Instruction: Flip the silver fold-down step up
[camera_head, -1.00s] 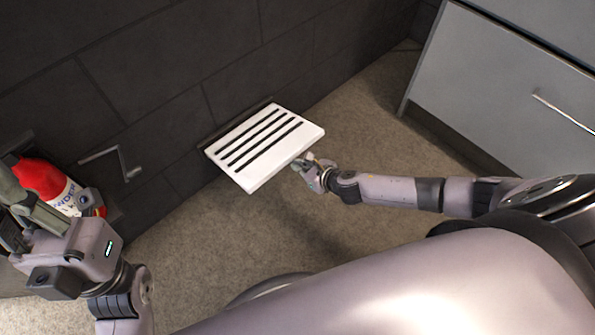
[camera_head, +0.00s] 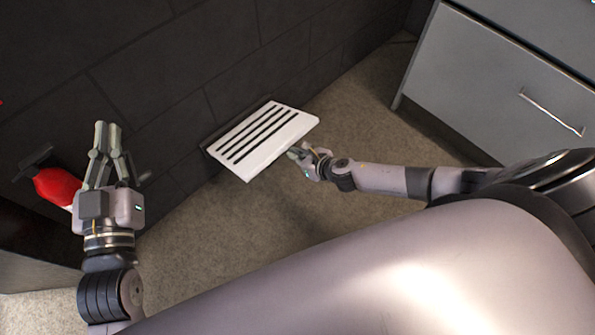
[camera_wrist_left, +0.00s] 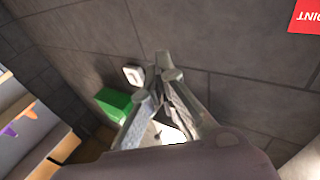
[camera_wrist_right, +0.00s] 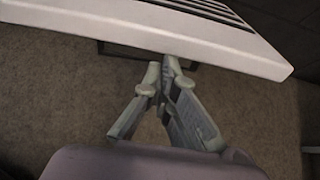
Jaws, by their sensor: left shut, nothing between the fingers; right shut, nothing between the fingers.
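The silver fold-down step (camera_head: 262,140) is a pale panel with several dark grip strips. It juts out from the dark wall, folded down, in the middle of the head view. My right gripper (camera_head: 296,152) is shut and empty at the step's front right edge. In the right wrist view the step's edge (camera_wrist_right: 180,38) crosses the top, and the shut fingertips (camera_wrist_right: 162,68) sit just below it; I cannot tell if they touch. My left gripper (camera_head: 108,126) is shut and empty, raised before the wall at left. Its closed fingers also show in the left wrist view (camera_wrist_left: 160,68).
A red fire extinguisher (camera_head: 56,186) stands by the wall behind my left gripper. A grey drawer cabinet (camera_head: 490,90) stands at the right. Carpet (camera_head: 370,110) between step and cabinet is clear. The left wrist view shows a green object (camera_wrist_left: 113,103) and a red sign (camera_wrist_left: 305,16).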

